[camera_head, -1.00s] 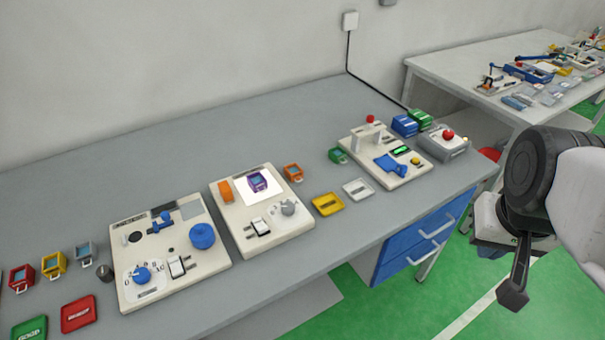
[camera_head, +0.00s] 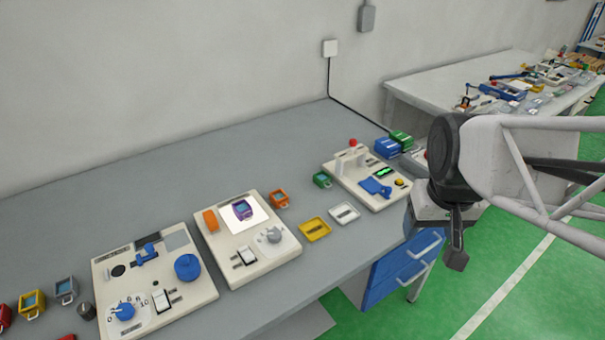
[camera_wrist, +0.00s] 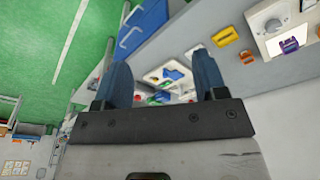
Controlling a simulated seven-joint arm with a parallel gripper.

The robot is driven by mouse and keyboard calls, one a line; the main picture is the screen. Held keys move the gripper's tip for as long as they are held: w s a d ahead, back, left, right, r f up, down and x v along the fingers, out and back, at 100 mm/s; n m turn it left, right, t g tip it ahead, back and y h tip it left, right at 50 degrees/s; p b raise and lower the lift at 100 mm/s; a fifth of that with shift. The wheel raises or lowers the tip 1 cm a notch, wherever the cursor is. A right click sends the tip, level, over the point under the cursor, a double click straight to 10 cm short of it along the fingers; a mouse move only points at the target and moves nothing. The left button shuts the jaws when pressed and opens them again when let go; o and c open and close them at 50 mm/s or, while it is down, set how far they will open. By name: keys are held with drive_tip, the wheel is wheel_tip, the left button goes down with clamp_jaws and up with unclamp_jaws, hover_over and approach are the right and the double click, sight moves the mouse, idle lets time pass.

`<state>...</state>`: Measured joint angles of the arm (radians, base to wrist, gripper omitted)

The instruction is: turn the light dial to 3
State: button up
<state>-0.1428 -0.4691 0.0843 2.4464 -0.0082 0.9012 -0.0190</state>
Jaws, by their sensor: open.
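The middle cream board (camera_head: 232,276) carries a lit white panel (camera_head: 256,214) with a purple mask-like piece (camera_head: 242,210) on it. A grey dial (camera_head: 275,236) on a round white scale sits at its front right; its setting is too small to read. The dial also shows at the upper right of the wrist view (camera_wrist: 273,25). The left board has a blue dial (camera_head: 124,312) on a numbered scale. My gripper (camera_head: 456,256) hangs in front of the table, far right of the dials. In the wrist view its two blue fingers (camera_wrist: 162,78) are apart and empty.
A white switch (camera_head: 245,256) is beside the grey dial. A yellow tray (camera_head: 315,229) and a white tray (camera_head: 344,213) lie to the right. Another cream board (camera_head: 352,188) stands farther right, with blue and green boxes behind. The blue drawers (camera_head: 402,265) are below the table edge.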

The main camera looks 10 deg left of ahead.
drive_tip(key=w+a+f+n, duration=0.2)
drive_tip(key=w+a+f, duration=0.1)
drive_tip(key=w+a, duration=0.4)
drive_tip(key=n+g, duration=0.2)
drive_tip(key=n, duration=0.3)
hover_over(274, 233)
wheel_tip(274, 233, down, 11)
drive_tip(key=shift+s+f, duration=0.1)
drive_tip(key=shift+f, duration=0.1)
drive_tip(key=shift+f, duration=0.15)
drive_tip(key=shift+f, duration=3.75)
drive_tip(key=shift+c, duration=0.3)
